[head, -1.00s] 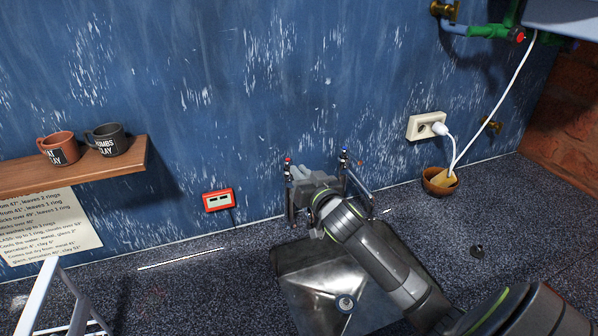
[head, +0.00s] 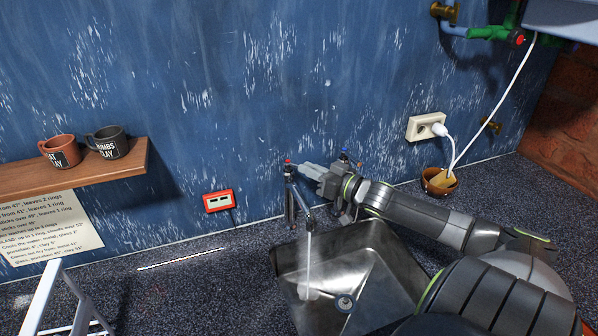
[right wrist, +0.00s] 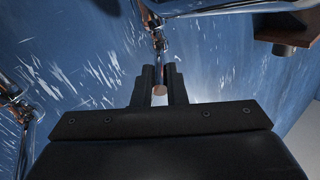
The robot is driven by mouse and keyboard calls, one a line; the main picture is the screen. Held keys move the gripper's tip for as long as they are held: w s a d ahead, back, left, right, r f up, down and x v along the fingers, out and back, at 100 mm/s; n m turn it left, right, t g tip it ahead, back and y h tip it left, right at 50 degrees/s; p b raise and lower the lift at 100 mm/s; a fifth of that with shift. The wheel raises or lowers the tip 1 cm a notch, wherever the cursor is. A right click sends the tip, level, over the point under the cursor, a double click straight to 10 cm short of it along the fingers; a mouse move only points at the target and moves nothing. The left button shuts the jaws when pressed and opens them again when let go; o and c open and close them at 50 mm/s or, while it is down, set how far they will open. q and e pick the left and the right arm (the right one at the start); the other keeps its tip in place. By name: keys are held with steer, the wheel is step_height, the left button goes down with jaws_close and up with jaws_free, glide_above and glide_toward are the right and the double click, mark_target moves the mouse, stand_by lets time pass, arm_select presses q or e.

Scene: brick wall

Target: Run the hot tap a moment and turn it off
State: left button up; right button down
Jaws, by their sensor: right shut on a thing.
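The hot tap (head: 291,200), with a red top (head: 287,162), stands against the blue wall at the back of the sink. Water (head: 308,265) runs from its spout (head: 309,222) into the metal sink (head: 385,262). My right gripper (head: 303,168) reaches in from the right at the tap's top and is shut on its handle. In the right wrist view, a small pinkish round piece (right wrist: 159,90) shows between the fingers (right wrist: 160,80). The blue-topped cold tap (head: 344,155) is partly hidden behind my right gripper. My left gripper is out of view.
A socket (head: 420,127) with a plugged white cable and a brown bowl (head: 438,181) are right of the taps. A red-framed device (head: 218,201) hangs left of them. A shelf (head: 70,172) holds two mugs. The counter left of the sink is mostly clear.

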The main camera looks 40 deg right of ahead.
steer(key=shift+d+f, duration=0.1)
stand_by(0.3)
steer(key=c, duration=1.5)
jaws_free()
steer(key=shift+o, duration=0.2)
steer(key=shift+s+r+p, duration=0.2)
steer(key=shift+s+p, duration=0.2)
steer(key=shift+p, duration=0.15)
steer(key=s+d+p, duration=0.2)
steer(key=s+p, duration=0.3)
steer(key=s, duration=1.1)
steer(key=shift+s+d+f, duration=0.15)
steer(key=shift+s+d, duration=0.1)
steer(key=shift+d, duration=0.1)
